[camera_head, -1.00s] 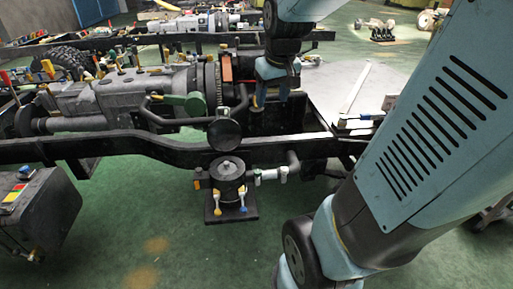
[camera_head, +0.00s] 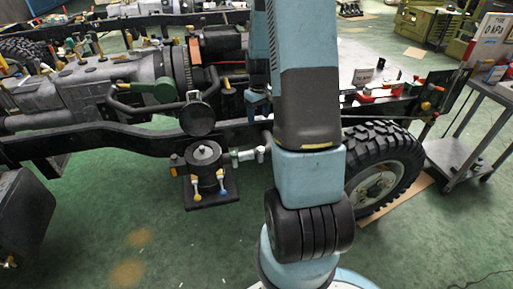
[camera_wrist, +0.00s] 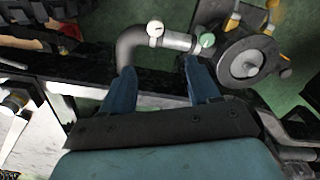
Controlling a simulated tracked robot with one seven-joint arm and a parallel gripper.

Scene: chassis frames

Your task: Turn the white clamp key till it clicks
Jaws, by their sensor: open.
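The white clamp key (camera_wrist: 155,30) is a small round-headed piece on the grey pipe (camera_wrist: 178,40) in the wrist view. In the head view the white key (camera_head: 261,152) sits at the right end of the short pipe beside the black round canister (camera_head: 205,158). A second, pale green key (camera_wrist: 207,40) is on the same pipe, closer to the canister (camera_wrist: 243,64). My gripper (camera_wrist: 160,68) is open, its two blue fingers apart with nothing between them. The fingertips point toward the pipe, below the white key in the picture. In the head view my arm partly hides the gripper.
The black chassis rail (camera_head: 125,137) runs between the pipe and the engine (camera_head: 95,85). A large tyre (camera_head: 382,170) stands right of my arm, and a grey trolley (camera_head: 465,155) at the far right. Green floor (camera_head: 130,215) is clear in front.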

